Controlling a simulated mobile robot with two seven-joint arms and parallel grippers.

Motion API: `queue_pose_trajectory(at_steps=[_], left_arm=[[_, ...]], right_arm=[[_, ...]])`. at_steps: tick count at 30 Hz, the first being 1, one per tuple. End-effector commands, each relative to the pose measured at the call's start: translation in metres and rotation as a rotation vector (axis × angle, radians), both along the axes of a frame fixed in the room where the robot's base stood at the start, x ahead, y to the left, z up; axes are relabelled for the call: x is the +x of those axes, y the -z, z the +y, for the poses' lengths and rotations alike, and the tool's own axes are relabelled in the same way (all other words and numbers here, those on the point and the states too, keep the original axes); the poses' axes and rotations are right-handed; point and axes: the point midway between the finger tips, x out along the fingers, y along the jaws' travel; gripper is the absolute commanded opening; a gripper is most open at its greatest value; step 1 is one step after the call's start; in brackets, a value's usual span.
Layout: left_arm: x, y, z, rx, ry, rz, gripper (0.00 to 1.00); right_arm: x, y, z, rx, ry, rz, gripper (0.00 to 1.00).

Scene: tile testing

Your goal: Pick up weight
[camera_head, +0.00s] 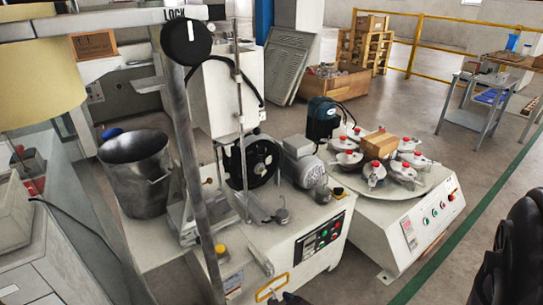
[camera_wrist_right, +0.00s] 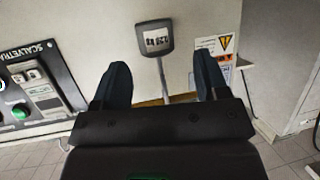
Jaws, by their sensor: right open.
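In the right wrist view, my right gripper (camera_wrist_right: 163,88) is open, with its two dark fingers apart. A dark grey block with a pale marked face (camera_wrist_right: 155,38) shows beyond and between the fingertips, on a thin light rod (camera_wrist_right: 163,78). The fingers do not visibly touch it. I cannot tell for sure whether this block is the weight. In the head view, a small grey metal piece (camera_head: 280,215) sits on top of the middle machine; I cannot tell what it is. My left gripper is not in view.
The middle machine's button panel (camera_head: 320,240) faces front right. A round table (camera_head: 410,190) with several red-topped pots stands right of it. A metal bucket (camera_head: 137,178) is at left, and a grey post (camera_head: 195,170) rises in front. Floor at right is mostly free.

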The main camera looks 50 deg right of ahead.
Motion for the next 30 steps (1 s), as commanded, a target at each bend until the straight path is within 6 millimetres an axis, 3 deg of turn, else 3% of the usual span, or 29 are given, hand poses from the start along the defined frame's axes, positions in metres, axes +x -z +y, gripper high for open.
queue_pose_trajectory(at_steps=[1, 7, 17, 30], left_arm=[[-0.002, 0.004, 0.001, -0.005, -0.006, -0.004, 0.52], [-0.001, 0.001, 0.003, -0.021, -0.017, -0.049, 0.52], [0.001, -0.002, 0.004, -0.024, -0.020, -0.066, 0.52], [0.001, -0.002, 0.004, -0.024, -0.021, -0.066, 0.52]], right_arm=[[0.004, 0.009, -0.001, -0.001, 0.000, 0.007, 0.68], [0.026, 0.015, -0.003, -0.001, 0.000, 0.006, 0.68], [0.033, 0.014, -0.003, -0.001, 0.000, 0.001, 0.68], [0.033, 0.014, -0.003, -0.001, 0.000, 0.000, 0.06]])
